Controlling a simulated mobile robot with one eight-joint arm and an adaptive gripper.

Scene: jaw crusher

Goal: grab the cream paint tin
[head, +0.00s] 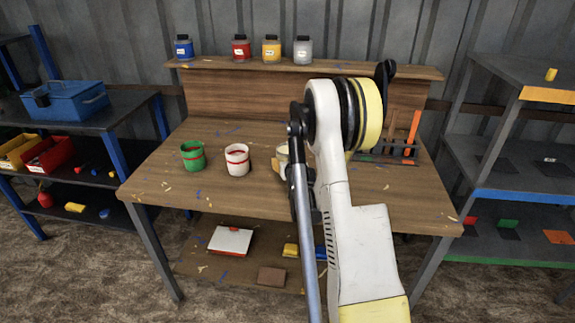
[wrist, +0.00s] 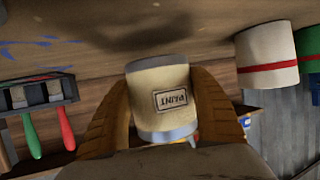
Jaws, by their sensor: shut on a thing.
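The cream paint tin (wrist: 158,80) has a grey band at its rim and a label reading PAINT, which appears upside down in the wrist view. My gripper (wrist: 162,98) is shut on it, with one tan finger on each side of the tin. In the head view a small part of the cream tin (head: 283,152) shows at the left of my arm, over the workbench (head: 220,201). My arm hides most of the tin and gripper there. I cannot tell whether the tin's base touches the bench top.
A white tin with a red band (head: 237,160) and a green tin (head: 193,155) stand to the left on the bench. A tool rack (head: 400,152) is at the right. Several paint jars (head: 271,48) line the back ledge. The bench front is mostly clear.

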